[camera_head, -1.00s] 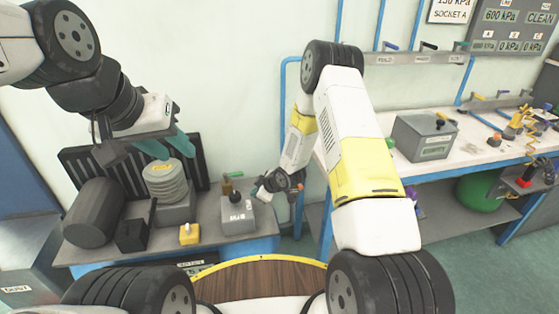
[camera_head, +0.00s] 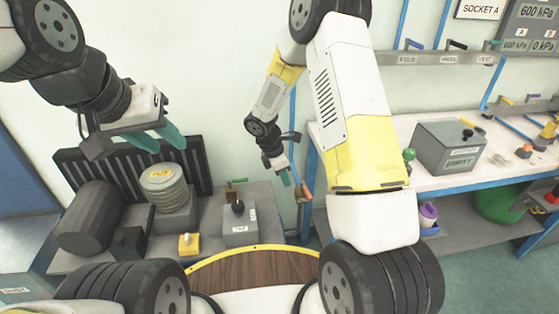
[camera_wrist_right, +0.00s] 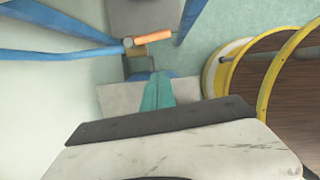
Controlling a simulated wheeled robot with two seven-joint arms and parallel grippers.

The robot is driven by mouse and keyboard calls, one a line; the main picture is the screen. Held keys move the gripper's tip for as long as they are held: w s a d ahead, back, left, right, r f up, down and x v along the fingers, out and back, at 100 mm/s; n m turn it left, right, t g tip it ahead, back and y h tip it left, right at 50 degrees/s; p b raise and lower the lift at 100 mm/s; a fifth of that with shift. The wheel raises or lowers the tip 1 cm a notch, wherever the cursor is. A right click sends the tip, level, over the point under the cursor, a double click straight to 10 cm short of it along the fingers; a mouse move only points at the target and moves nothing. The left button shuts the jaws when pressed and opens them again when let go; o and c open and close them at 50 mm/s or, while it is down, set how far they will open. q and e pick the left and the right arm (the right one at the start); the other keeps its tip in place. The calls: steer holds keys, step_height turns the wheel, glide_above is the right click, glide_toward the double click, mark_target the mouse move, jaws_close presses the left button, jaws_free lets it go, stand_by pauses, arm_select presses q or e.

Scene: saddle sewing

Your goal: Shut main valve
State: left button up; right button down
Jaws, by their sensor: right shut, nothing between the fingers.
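The likely main valve is an orange-handled lever (camera_head: 305,192) on the blue pipe beside the bench; no label on it is readable. In the right wrist view the orange handle (camera_wrist_right: 153,37) lies roughly crosswise at the pipe's end, beyond my fingertips. My right gripper (camera_head: 285,178) is shut and empty, just left of and slightly above the handle, apparently apart from it. Its teal fingers (camera_wrist_right: 158,90) are together in the wrist view. My left gripper (camera_head: 158,140) is open and empty above the left bench, its two teal fingers apart.
At right, a grey box (camera_head: 450,147) stands on the white workbench (camera_head: 400,130).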

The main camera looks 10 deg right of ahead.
mark_target(301, 190)
steer(key=shift+w+d+f, duration=0.25)
steer(key=shift+d+f, duration=1.15)
steer(key=shift+f, duration=0.3)
steer(key=shift+w+d+f, duration=0.2)
steer(key=shift+d+f, duration=1.2)
steer(key=shift+f, duration=0.25)
